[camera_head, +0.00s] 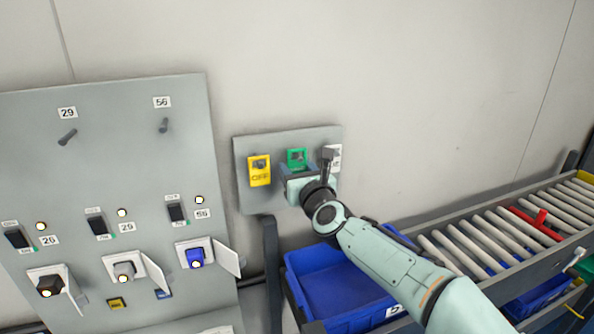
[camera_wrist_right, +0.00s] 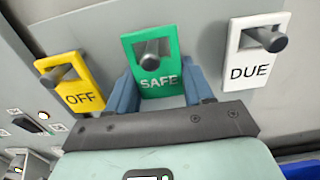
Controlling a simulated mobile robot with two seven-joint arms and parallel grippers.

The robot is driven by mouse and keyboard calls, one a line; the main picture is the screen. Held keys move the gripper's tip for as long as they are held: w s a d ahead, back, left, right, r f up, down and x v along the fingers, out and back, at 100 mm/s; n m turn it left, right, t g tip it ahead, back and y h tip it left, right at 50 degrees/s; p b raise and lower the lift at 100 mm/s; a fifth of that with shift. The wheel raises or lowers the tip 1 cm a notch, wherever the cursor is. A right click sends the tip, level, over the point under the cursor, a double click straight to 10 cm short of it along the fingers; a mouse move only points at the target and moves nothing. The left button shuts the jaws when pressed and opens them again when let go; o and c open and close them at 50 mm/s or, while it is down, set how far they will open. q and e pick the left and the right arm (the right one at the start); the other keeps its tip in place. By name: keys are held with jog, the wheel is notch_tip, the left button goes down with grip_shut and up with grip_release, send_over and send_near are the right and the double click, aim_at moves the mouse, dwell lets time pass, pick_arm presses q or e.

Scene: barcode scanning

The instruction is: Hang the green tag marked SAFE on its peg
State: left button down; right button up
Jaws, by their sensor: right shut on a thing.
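The green tag marked SAFE (camera_head: 297,156) is at the middle of a small grey board (camera_head: 243,170) on the wall. In the right wrist view the green tag (camera_wrist_right: 160,82) is upright, and a dark peg (camera_wrist_right: 151,52) shows in its cut-out, as with the tags beside it. My right gripper (camera_head: 299,172) is shut on the tag's lower part, with one blue finger on each side in the right wrist view (camera_wrist_right: 160,90). A yellow OFF tag (camera_wrist_right: 76,90) hangs to the left and a white DUE tag (camera_wrist_right: 252,62) to the right. My left gripper is not in view.
A large grey panel (camera_head: 100,180) with switches, sockets and two bare pegs labelled 29 and 56 stands at left. A blue bin (camera_head: 330,285) lies below the board.

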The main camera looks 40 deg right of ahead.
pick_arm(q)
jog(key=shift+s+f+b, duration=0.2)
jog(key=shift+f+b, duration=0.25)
pick_arm(e)
jog(key=shift+v, duration=1)
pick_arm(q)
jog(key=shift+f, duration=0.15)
pick_arm(e)
jog(key=shift+s, duration=0.1)
jog(key=shift+b+v, duration=0.7)
jog(key=shift+v, duration=0.85)
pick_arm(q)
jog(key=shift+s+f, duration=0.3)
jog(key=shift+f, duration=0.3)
pick_arm(e)
jog(key=shift+s, duration=0.15)
jog(key=shift+a, duration=0.1)
pick_arm(q)
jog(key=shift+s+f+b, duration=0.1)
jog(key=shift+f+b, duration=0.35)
jog(key=shift+b, duration=0.05)
pick_arm(e)
send_near(297, 170)
jog(key=shift+s+a, duration=0.1)
jog(key=shift+s, duration=0.5)
